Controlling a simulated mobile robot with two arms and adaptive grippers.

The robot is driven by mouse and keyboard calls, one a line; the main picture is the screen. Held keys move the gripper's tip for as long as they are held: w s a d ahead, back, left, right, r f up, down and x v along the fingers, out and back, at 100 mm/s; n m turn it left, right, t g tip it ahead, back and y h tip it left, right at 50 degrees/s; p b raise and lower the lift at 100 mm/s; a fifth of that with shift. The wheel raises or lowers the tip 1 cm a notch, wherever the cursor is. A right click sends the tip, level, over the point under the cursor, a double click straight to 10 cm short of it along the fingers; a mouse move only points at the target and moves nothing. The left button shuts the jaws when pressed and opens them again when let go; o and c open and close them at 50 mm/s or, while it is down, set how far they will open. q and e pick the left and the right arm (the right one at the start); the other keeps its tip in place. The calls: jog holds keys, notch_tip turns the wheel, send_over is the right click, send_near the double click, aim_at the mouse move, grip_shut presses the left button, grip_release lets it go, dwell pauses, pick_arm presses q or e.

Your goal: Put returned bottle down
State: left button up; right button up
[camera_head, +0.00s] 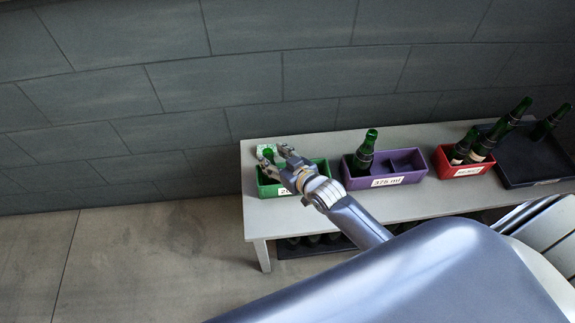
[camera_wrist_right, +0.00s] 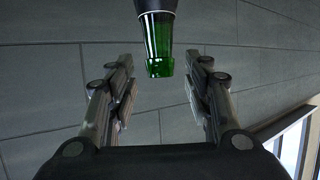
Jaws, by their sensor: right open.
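My right gripper (camera_head: 272,158) is over the green crate (camera_head: 322,170) at the left end of the table. Its fingers are apart, with a green bottle (camera_head: 268,153) between or just beyond them; the hand hides much of it. In the right wrist view the open right gripper (camera_wrist_right: 160,75) has a clear gap on each side of the green bottle (camera_wrist_right: 159,45), which has a dark band. I cannot tell exactly how the bottle rests in the crate. My left gripper is not in view.
A purple crate (camera_head: 433,178) labelled 375 ml holds a bottle (camera_head: 364,153). Right of it are a red crate (camera_head: 462,171) with bottles and a black tray (camera_head: 530,176) with more. The table (camera_head: 300,213) is bare in front of the crates. A grey wall (camera_head: 130,110) stands behind.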

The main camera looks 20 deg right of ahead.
jog(key=v, duration=0.8)
jog(key=shift+s, duration=0.25)
